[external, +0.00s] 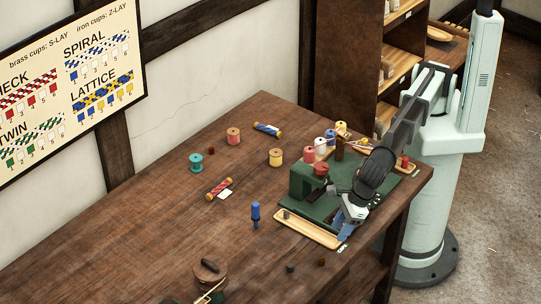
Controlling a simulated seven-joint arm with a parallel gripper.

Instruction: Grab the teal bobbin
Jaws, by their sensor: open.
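The teal bobbin (196,162) stands upright on the brown table, left of the middle in the external view. It is apart from the things around it, and nothing covers it. My gripper (345,222) is at the right part of the table, over the front right side of the green stand. It is far to the right of the teal bobbin and nearer the camera. Its jaws are open, and I see nothing held in them. The fingertips are small and hard to make out here.
A red-striped roll (219,188) lies close to the teal bobbin. A pink bobbin (233,136), a yellow bobbin (276,157) and a blue peg (255,214) stand nearby. The green stand (300,184) and wooden tray (308,229) crowd the right.

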